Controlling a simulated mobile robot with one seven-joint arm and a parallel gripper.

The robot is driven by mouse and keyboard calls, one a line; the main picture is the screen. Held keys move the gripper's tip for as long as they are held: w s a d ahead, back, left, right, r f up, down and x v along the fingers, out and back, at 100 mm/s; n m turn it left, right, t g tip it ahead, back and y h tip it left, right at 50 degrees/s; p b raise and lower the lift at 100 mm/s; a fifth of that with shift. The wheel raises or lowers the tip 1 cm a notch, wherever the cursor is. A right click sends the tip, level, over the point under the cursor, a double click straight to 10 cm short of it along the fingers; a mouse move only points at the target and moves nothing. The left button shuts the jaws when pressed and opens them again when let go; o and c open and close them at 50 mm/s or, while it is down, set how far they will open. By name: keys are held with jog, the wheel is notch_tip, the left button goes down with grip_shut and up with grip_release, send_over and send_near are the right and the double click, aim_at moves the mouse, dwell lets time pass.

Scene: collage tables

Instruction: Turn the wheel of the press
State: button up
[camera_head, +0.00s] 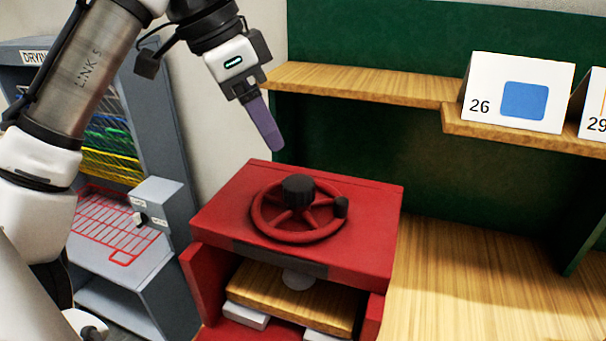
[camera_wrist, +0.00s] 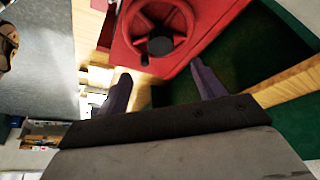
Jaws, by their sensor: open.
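The press (camera_head: 220,212) is a red box-shaped machine on the wooden table. Its red spoked wheel (camera_head: 265,226) lies flat on top, with a black hub (camera_head: 298,190) and a black handle knob (camera_head: 341,206) on the rim at the right. Under the top, a wooden plate shows inside the press. My gripper (camera_head: 268,130) is above and behind the wheel, apart from it, with its purple fingers pointing down. In the wrist view, the two purple fingers (camera_wrist: 163,88) are spread with nothing held between them. The wheel (camera_wrist: 185,14) shows there beyond the fingers, near the top edge.
A wooden shelf (camera_head: 360,82) on a green back panel runs behind the press. A white card marked 26 (camera_head: 480,92) stands on its right part. A grey drying rack (camera_head: 172,200) with coloured wire shelves stands at left. Bare tabletop (camera_head: 470,285) lies right of the press.

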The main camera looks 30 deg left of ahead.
aim_at(297, 183)
jog(key=b+x, duration=0.4)
jog(key=x, duration=0.6)
jog(key=shift+f, duration=0.2)
jog(key=shift+b+x, duration=0.8)
jog(key=shift+b, duration=0.05)
jog(key=shift+w, duration=0.15)
jog(key=c, duration=1.4)
